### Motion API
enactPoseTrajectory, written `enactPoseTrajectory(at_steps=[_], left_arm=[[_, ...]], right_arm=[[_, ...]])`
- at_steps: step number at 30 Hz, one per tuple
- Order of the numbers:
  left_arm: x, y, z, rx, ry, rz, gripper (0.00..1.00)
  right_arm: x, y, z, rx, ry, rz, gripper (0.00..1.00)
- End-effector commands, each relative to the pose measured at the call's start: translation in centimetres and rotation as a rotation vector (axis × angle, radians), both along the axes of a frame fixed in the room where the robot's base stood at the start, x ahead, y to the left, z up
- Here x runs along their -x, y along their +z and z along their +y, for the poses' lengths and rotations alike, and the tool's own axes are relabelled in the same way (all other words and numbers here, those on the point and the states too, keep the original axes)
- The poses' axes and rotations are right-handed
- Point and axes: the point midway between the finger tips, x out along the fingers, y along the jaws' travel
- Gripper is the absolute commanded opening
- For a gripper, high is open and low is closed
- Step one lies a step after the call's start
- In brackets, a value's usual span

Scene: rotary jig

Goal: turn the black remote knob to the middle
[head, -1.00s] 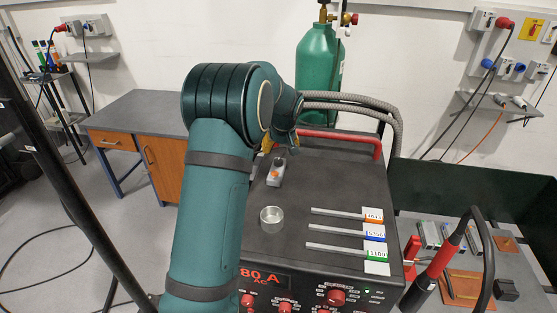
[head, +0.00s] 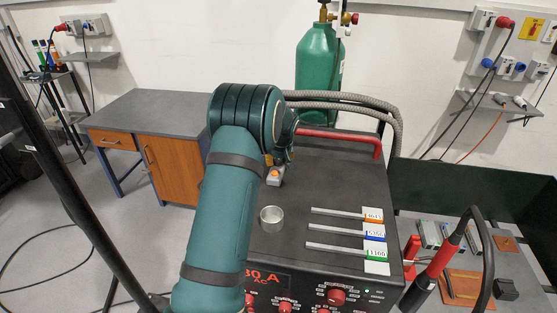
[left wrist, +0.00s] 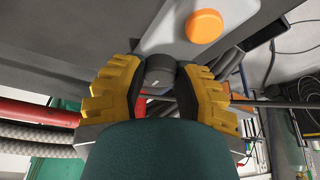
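The grey remote box (head: 275,180) lies on top of the dark welding machine, its orange button (head: 274,173) facing up; the button is large in the left wrist view (left wrist: 204,26). The black knob (left wrist: 160,70) shows in the left wrist view with a short pale mark on its face. My left gripper (left wrist: 160,78) has its yellow fingers on both sides of the knob, black pads appearing to touch it. In the head view my left arm hides the knob and most of the gripper (head: 283,158). My right gripper is not in view.
A small metal cup (head: 271,218) and several labelled rods (head: 345,231) lie on the machine top (head: 320,180). A red handle (head: 340,138) and grey hoses (head: 350,104) run behind. A green gas cylinder (head: 320,65) stands at the back.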

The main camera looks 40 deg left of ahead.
Motion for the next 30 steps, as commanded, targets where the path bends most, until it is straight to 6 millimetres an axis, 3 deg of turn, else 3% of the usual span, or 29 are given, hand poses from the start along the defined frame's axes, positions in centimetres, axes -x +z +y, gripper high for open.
enactPoseTrajectory(at_steps=[1,2,17,30], left_arm=[[0.0,0.0,0.0,0.000,0.000,0.000,0.08],[0.0,0.0,0.0,0.000,0.000,0.000,0.00],[0.1,0.0,0.1,0.000,-0.034,0.000,0.00],[0.2,-0.2,0.3,0.002,-0.340,-0.001,0.00]], right_arm=[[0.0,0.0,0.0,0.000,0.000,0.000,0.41],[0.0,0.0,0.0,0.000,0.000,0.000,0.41],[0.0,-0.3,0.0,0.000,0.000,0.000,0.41],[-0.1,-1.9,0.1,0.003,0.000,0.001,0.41]])
